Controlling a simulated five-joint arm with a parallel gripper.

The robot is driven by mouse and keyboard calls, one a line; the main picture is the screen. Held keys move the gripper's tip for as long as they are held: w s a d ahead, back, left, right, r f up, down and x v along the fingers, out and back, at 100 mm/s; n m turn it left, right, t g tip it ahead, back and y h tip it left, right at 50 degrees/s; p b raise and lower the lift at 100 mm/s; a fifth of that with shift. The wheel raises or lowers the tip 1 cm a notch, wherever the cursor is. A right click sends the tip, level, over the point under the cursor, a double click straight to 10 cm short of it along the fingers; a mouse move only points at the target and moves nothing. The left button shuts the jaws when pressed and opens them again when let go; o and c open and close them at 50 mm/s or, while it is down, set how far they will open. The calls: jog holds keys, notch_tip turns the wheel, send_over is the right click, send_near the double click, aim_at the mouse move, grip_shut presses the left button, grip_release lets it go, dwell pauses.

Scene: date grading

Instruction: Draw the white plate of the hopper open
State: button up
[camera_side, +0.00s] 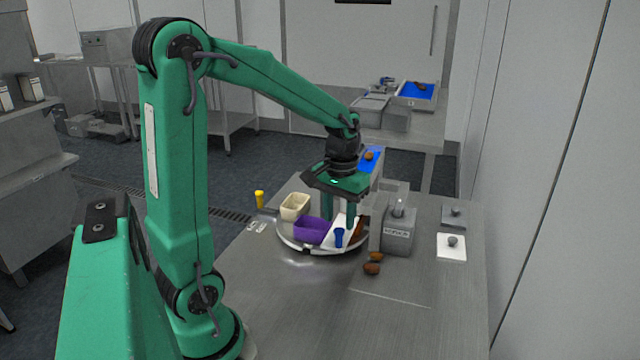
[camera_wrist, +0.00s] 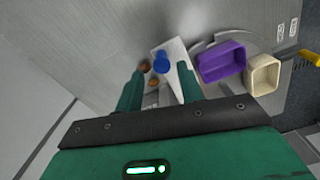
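The hopper (camera_side: 397,238) is a grey box with a dark label and a clear upper part, beside the round turntable. A white plate (camera_side: 452,254) with a grey knob lies right of the hopper; I cannot tell how it joins it. A darker grey plate (camera_side: 455,222) with a similar knob lies behind it. My gripper (camera_side: 338,222) points down over the turntable, left of the hopper and well away from the white plate. Its fingers are apart. In the wrist view my gripper (camera_wrist: 159,69) is open, with a blue piece and brown dates visible beyond and between the fingers.
The turntable (camera_side: 285,243) carries a cream bin (camera_side: 295,206), a purple bin (camera_side: 311,230) and a white tray (camera_side: 330,236) with a blue piece (camera_side: 339,238). Two dates (camera_side: 372,268) lie before the hopper. A yellow piece (camera_side: 260,198) stands left. The front table is clear.

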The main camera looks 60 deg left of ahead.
jog(key=shift+r, duration=1.05)
jog(key=shift+d, duration=0.1)
jog(key=shift+s+d+r, duration=0.15)
jog(key=shift+d+r, duration=0.15)
jog(key=shift+r, duration=0.05)
jog(key=s+d+r+m+t, duration=0.5)
jog(key=s+d+m, duration=0.1)
jog(key=s+d, duration=0.3)
jog(key=shift+s+d+r+t, duration=0.2)
jog(key=shift+d+r+t, duration=0.15)
jog(key=shift+d, duration=0.4)
dwell(1.4)
